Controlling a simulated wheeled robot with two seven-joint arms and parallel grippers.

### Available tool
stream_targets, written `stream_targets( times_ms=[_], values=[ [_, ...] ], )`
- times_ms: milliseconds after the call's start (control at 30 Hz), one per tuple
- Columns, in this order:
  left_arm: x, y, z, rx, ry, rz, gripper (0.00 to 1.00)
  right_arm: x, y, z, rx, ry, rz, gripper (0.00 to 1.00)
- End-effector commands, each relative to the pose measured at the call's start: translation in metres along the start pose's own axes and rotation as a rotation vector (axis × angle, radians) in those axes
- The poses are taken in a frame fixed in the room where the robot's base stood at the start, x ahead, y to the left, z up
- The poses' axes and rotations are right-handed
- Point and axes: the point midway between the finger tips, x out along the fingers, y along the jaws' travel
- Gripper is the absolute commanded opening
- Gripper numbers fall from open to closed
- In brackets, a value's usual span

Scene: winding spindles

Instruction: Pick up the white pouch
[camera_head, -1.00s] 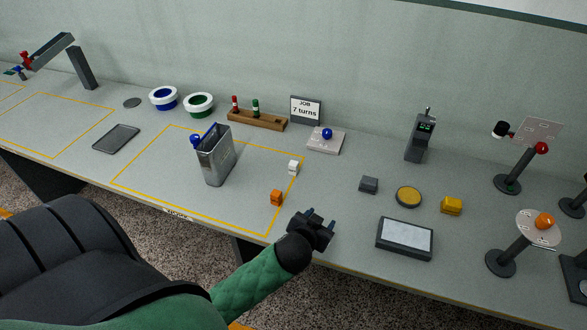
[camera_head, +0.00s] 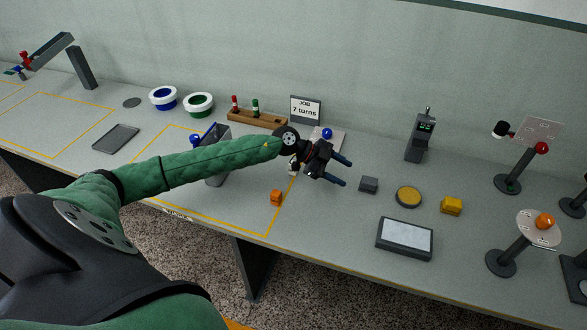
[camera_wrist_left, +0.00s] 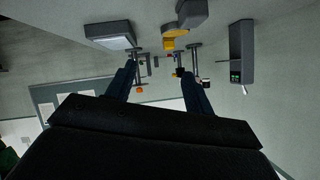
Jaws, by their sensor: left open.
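The white pouch (camera_head: 292,169) is a small white block on the table, near the right edge of the yellow-outlined area. In the head view it is mostly hidden behind my left gripper's wrist, with only a sliver showing. My left gripper (camera_head: 344,171) is open, with its two dark fingers pointing right, past the pouch. Nothing shows between the fingers. In the left wrist view the open fingers (camera_wrist_left: 158,78) are seen, and the pouch is not visible there. My right gripper is out of view.
An orange block (camera_head: 276,198) lies in front of the pouch. A grey block (camera_head: 368,185) sits right of my fingers, then a yellow disc (camera_head: 408,197). A metal canister (camera_head: 217,175) is partly behind my forearm. A plate with a blue ball (camera_head: 327,133) stands behind the gripper.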

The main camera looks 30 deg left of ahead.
Motion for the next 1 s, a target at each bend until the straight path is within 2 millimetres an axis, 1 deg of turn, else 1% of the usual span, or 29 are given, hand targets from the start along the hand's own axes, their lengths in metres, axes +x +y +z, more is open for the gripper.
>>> stream_targets(
  times_ms=[33,67,100,167,200,300,400,467,533,633,867,1000],
  values=[
    [-0.021,-0.010,0.021,-0.014,-0.096,0.049,0.53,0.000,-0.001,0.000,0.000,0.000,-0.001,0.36],
    [-0.034,-0.013,0.034,-0.030,-0.155,0.079,0.53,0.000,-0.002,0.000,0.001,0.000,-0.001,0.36],
    [-0.051,-0.017,0.050,-0.055,-0.232,0.113,0.53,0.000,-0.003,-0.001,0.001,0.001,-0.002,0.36],
    [-0.077,-0.023,0.071,-0.095,-0.342,0.152,0.53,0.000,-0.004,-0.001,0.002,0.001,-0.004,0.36],
    [-0.094,-0.027,0.083,-0.121,-0.408,0.172,0.53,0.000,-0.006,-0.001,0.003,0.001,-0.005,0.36],
    [-0.130,-0.034,0.106,-0.181,-0.543,0.200,0.53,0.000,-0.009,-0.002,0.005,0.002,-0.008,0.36],
    [-0.154,-0.038,0.118,-0.221,-0.627,0.211,0.53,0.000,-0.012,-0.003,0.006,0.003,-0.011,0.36],
    [-0.161,-0.039,0.123,-0.236,-0.654,0.215,0.53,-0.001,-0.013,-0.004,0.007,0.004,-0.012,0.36],
    [-0.161,-0.038,0.127,-0.243,-0.668,0.216,0.53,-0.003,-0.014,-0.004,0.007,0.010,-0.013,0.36],
    [-0.155,-0.036,0.132,-0.246,-0.670,0.218,0.53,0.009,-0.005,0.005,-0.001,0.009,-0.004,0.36],
    [-0.145,-0.033,0.139,-0.243,-0.667,0.216,0.53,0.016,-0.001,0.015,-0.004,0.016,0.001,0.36],
    [-0.140,-0.034,0.142,-0.243,-0.667,0.216,0.53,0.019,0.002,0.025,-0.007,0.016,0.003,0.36]
  ],
)
